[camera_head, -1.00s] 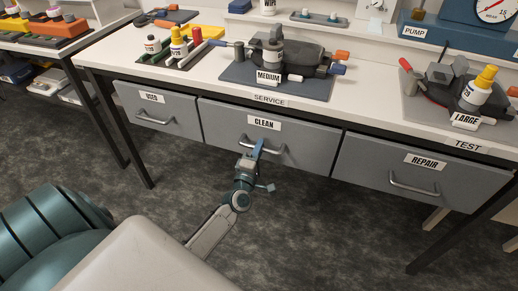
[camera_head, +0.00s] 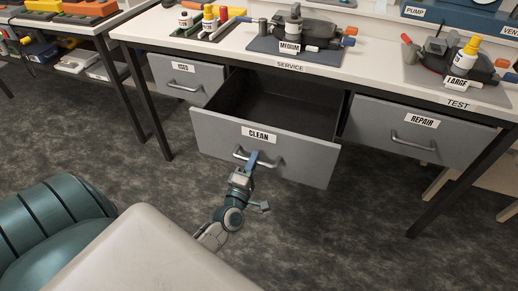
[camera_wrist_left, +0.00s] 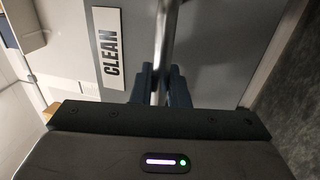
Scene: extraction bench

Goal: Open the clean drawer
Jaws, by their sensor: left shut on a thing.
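The clean drawer (camera_head: 300,155) is a grey drawer in the middle of the bench, labelled CLEAN, and it stands pulled well out. Its inside shows dark and looks empty. My left gripper (camera_head: 251,160) is at its front, shut on the bar handle (camera_head: 271,163). In the left wrist view the handle (camera_wrist_left: 165,40) runs between the two dark fingers (camera_wrist_left: 162,82), beside the CLEAN label (camera_wrist_left: 108,48). My right gripper is not in view.
The used drawer (camera_head: 178,92) on the left and the repair drawer (camera_head: 385,140) on the right are closed. The bench top carries a medium pump on a mat (camera_head: 270,46), a large pump (camera_head: 466,72) and several bottles. Dark floor (camera_head: 330,240) lies open in front.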

